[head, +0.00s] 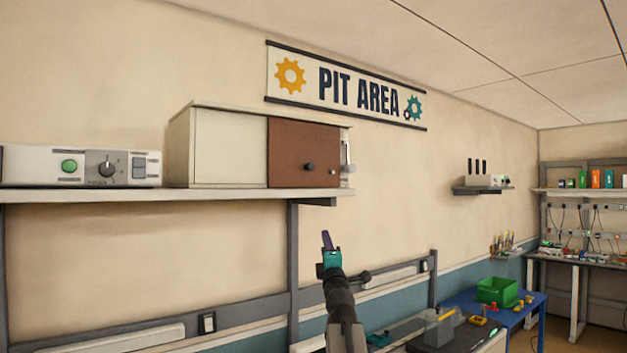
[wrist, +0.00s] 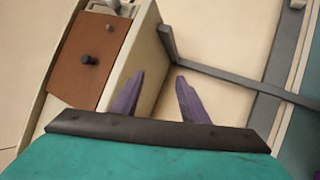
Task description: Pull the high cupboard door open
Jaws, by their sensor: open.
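The cupboard (head: 218,150) is a cream box on a high wall shelf. Its left front is a cream panel; its right front is a brown door (head: 290,140), which looks shut. A dark round knob (head: 309,167) sits low on the door. A smaller metal fitting (head: 347,160) shows at the cupboard's right edge. My gripper (head: 327,242) is below the shelf, under the door's right side, apart from the cupboard. In the wrist view the brown door (wrist: 75,75) and knob (wrist: 87,59) lie left of my open, empty gripper (wrist: 157,80).
The shelf (head: 150,196) runs under the cupboard, with a grey support post (head: 293,262) below. A control box (head: 85,166) stands left of the cupboard. A blue table (head: 510,308) with a green bin (head: 498,290) stands lower right. The space before the door looks clear.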

